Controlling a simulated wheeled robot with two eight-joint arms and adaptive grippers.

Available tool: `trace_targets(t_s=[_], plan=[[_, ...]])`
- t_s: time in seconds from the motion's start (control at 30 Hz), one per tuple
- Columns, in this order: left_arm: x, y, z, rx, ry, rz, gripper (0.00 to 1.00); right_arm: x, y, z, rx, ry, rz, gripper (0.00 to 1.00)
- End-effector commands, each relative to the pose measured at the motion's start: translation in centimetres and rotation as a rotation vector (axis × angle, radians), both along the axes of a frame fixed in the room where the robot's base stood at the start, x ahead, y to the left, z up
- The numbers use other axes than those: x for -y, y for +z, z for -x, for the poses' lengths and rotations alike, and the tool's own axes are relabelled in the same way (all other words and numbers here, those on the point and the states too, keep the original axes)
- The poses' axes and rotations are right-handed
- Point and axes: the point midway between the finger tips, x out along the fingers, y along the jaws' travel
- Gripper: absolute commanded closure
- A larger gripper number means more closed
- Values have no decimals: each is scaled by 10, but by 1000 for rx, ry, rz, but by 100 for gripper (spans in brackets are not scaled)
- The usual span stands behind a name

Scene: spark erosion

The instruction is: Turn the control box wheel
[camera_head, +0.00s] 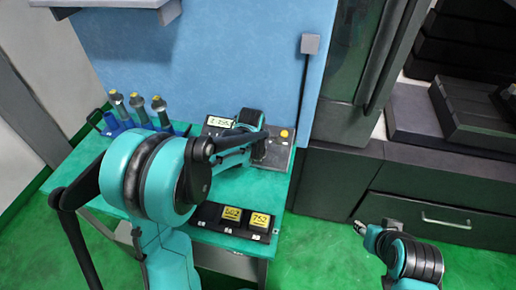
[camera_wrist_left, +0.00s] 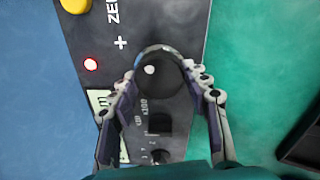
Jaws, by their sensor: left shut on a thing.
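The control box (camera_head: 282,155) is a dark grey panel on the green table, against the blue wall. It has a lit display (camera_head: 219,122) and a yellow button (camera_head: 284,133). In the left wrist view its panel (camera_wrist_left: 185,22) fills the middle, with a red light and smaller black knobs. The round black wheel (camera_wrist_left: 160,76) sits between the fingers of my left gripper (camera_wrist_left: 161,82), which is shut on it from both sides. In the head view my left gripper (camera_head: 258,150) covers the wheel. My right gripper (camera_head: 360,227) is low on the right, away from the box; its fingers are unclear.
Several grey tools with yellow tops (camera_head: 138,104) stand in blue holders at the table's back left. A black tray (camera_head: 207,212) with two yellow-labelled blocks (camera_head: 260,220) lies at the front. Dark drawers (camera_head: 430,216) stand at the right.

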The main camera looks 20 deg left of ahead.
Motion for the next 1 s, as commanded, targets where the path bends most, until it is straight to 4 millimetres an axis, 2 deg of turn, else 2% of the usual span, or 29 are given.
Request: trace_targets(t_s=[0.63,0.67,0.7,0.73,1.0], plan=[[0,-1,0,-1,43,17,82,0,0,0,0,0,0,60],[0,-1,0,-1,43,17,45,0,0,0,0,0,0,60],[0,-1,0,-1,43,17,35,0,0,0,0,0,0,60],[0,0,0,-1,42,17,32,0,0,0,0,0,0,60],[0,0,0,0,42,17,32,0,0,0,0,0,0,60]])
